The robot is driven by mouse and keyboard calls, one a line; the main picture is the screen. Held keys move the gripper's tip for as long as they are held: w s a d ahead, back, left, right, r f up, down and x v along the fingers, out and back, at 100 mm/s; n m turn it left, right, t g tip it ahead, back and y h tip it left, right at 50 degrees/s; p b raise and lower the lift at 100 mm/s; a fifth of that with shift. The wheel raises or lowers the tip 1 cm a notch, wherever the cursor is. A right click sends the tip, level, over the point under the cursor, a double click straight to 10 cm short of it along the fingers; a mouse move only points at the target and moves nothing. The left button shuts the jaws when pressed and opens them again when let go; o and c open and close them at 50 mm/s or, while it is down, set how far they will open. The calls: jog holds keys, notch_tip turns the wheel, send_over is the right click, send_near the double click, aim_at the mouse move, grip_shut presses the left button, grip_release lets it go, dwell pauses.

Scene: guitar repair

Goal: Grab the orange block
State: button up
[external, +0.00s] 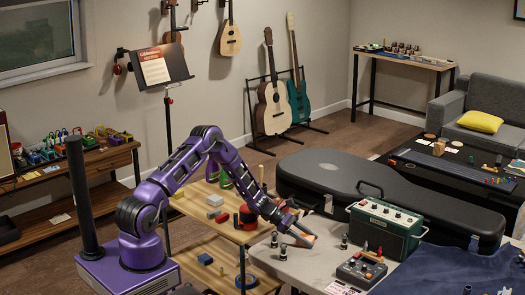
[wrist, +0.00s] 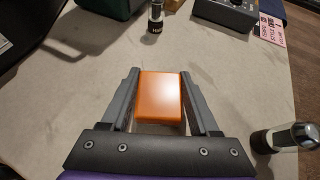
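The orange block (wrist: 160,92) is a smooth block with rounded edges, lying between the two grey fingers of my gripper (wrist: 160,85) in the wrist view. A finger runs along its left side and another along its right, very close to it. I cannot tell whether both fingers press on it. In the external view my gripper (external: 302,235) is low over the light tabletop, with the orange block (external: 309,241) at its fingertips. The block's underside is hidden, so I cannot tell whether it touches the table.
On the light table (external: 295,268) stand a green amplifier (external: 382,231), a dark pedal box (external: 361,269) and small knobbed cylinders. One cylinder (wrist: 285,137) is right of my gripper, another (wrist: 156,18) beyond the block. A black guitar case (external: 400,195) lies behind.

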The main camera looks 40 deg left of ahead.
jog(key=shift+c, duration=0.9)
jog(key=shift+r, duration=0.1)
